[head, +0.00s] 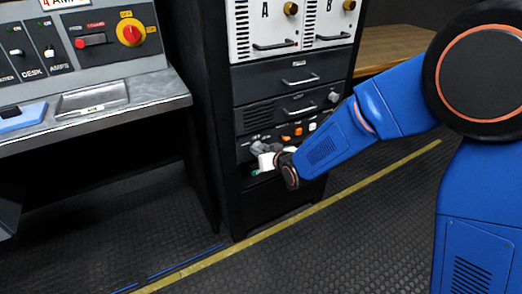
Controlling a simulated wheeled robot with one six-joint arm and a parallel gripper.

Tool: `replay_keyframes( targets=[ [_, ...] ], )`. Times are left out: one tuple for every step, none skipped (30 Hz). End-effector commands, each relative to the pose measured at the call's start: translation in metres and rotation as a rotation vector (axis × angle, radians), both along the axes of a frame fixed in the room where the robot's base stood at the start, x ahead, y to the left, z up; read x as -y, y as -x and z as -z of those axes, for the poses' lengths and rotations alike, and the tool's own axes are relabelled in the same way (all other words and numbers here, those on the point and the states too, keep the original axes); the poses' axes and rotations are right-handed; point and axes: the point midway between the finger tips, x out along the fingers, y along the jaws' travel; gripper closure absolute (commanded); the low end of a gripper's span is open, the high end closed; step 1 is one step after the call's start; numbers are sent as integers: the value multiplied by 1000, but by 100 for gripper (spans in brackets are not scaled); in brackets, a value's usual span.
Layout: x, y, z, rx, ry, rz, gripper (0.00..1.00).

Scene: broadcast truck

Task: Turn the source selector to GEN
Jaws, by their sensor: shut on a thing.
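The black equipment rack (215,110) stands in the middle of the head view. On its lower panel (245,150), small white marks show above the spot where my gripper (262,158) is, but I cannot read them. My gripper is at the left part of this panel, shut on what looks like the grey source selector knob. The gripper hides most of the knob, so I cannot tell which position it points to.
Orange and white switches (292,137) sit just right of my gripper. Drawers with handles (298,82) and units A and B are above. A grey console (100,95) with a red knob on yellow (131,33) stands left. Yellow-lined floor (330,200) is clear.

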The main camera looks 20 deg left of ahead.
Motion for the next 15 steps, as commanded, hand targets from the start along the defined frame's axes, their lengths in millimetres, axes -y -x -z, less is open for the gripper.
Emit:
replay_keyframes(
  targets=[
    [1,-1,0,-25,-20,1,92],
    [1,-1,0,-43,-36,2,92],
    [2,-2,0,-66,-57,2,92],
    [2,-2,0,-85,-73,1,92],
    [2,-2,0,-105,-90,2,92],
    [2,-3,0,-131,-112,1,92],
    [2,-3,0,-152,-129,2,92],
    [3,-3,0,-171,-145,1,92],
    [3,-3,0,-198,-168,2,92],
    [3,-3,0,-217,-185,1,92],
    [3,-3,0,-237,-202,1,92],
    [3,-4,0,-265,-225,1,92],
    [3,-4,0,-285,-243,2,92],
    [3,-4,0,-306,-261,1,92],
    [4,-4,1,-334,-285,1,92]
  ],
)
